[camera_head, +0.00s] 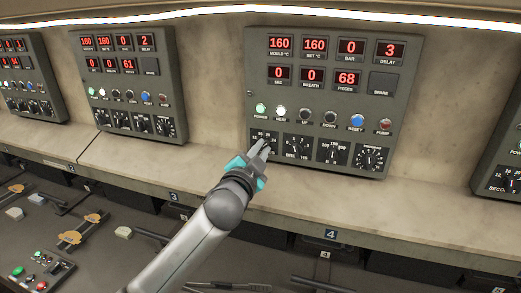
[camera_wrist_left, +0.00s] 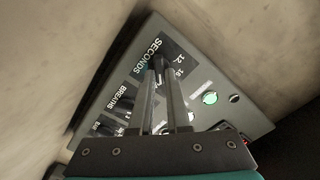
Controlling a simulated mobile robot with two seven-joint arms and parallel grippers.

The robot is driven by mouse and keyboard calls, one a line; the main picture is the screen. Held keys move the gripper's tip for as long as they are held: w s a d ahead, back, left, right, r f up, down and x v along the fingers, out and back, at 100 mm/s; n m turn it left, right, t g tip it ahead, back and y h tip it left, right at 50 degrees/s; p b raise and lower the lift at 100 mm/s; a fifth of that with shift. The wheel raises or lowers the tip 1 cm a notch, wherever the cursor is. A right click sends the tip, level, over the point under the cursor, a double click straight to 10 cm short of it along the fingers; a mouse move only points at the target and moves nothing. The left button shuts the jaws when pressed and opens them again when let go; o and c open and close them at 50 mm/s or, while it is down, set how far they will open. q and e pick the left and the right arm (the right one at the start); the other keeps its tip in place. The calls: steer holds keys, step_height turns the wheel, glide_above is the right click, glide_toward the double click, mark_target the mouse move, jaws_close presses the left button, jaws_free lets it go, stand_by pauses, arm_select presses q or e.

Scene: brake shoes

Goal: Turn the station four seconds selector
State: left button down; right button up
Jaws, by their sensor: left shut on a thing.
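The station four panel (camera_head: 335,100) is the large grey box at the middle right in the head view, above the blue label 4 (camera_head: 331,234). Its seconds selector (camera_head: 264,136) is the leftmost dial plate in the bottom row. My left gripper (camera_head: 262,148) reaches up to this dial and covers much of it. In the left wrist view, my left gripper (camera_wrist_left: 161,72) is shut on the knob of the seconds selector (camera_wrist_left: 179,58), with its narrow fingers on either side. The knob's pointer is mostly hidden, so its setting cannot be read.
The breaths dial (camera_head: 298,147) sits just right of the gripper, with two more dials beyond. Lit buttons, including a green one (camera_head: 261,109), lie above. A pale ledge (camera_head: 290,213) runs below the panel. The station three panel (camera_head: 128,80) stands to the left.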

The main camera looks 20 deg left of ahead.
arm_select(q)
steer(key=shift+m, duration=1.3)
steer(key=c, duration=0.9)
jaws_free()
steer(key=s+b, duration=0.3)
steer(key=s, duration=1.2)
steer(key=shift+s+a, duration=0.1)
steer(key=shift+a, duration=0.1)
